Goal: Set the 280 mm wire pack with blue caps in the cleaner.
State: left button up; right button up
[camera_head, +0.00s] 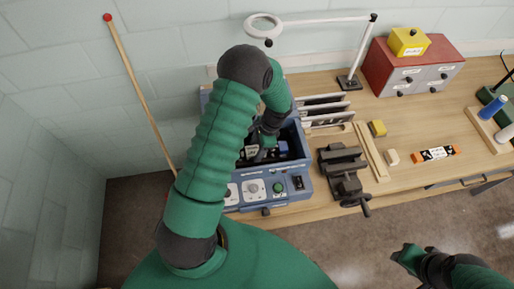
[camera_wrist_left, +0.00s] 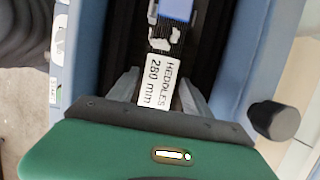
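The blue cleaner (camera_head: 305,182) stands at the left end of the workbench, its dark tank open at the top. The wire pack (camera_wrist_left: 157,80) carries a white label reading "HEDDLES 280 mm" and shows one blue cap (camera_wrist_left: 176,10). It is inside the tank, between the blue walls (camera_wrist_left: 220,75); whether it rests on the tank floor is hidden. My left gripper (camera_wrist_left: 158,88) reaches down into the tank, its fingers closed on both sides of the pack at the label. My right gripper (camera_head: 406,254) is at the lower right, away from the bench; its finger gap is unclear.
A ring lamp (camera_head: 330,20) overhangs the back.

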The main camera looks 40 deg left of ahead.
pick_arm(q)
jog(key=shift+w+d+r, duration=0.1)
jog(key=shift+d, duration=0.15)
pick_arm(e)
jog(key=shift+d, duration=0.35)
